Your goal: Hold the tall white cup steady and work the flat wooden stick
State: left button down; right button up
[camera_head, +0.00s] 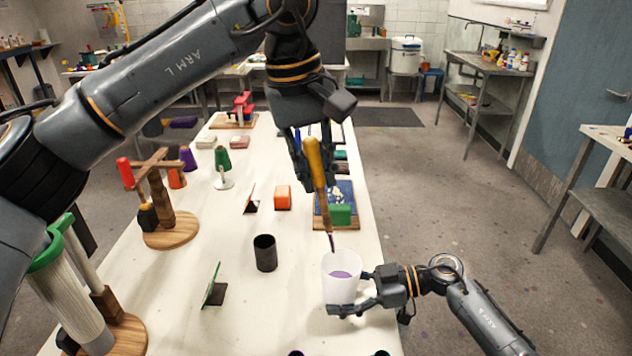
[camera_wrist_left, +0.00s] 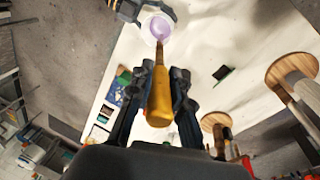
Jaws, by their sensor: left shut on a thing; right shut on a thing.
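The tall white cup (camera_head: 341,287) stands upright at the table's front right, with purple liquid (camera_head: 342,274) inside. My right gripper (camera_head: 353,300) is shut on its lower side from the right. My left gripper (camera_head: 318,188) is shut on the wooden stick (camera_head: 318,172), which has a broad orange-yellow upper part and a thin dark lower end. The stick hangs nearly upright, its tip close to the cup's far rim; I cannot tell whether it is inside. In the left wrist view the stick (camera_wrist_left: 159,98) points at the cup (camera_wrist_left: 152,29), its tip overlapping the opening.
A black cup (camera_head: 265,253) stands left of the white cup. A small green-faced stand (camera_head: 212,286) and a wooden stand (camera_head: 168,232) are further left. A board with a green block (camera_head: 340,214) lies behind the cup.

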pick_arm(q)
jog(key=v, duration=0.2)
jog(key=d+v, duration=0.1)
jog(key=v, duration=0.5)
jog(key=shift+w+d+r, duration=0.2)
jog(key=shift+w, duration=0.15)
pick_arm(e)
jog(key=shift+r, duration=0.1)
jog(key=o, duration=1.2)
jog(key=shift+o, duration=0.2)
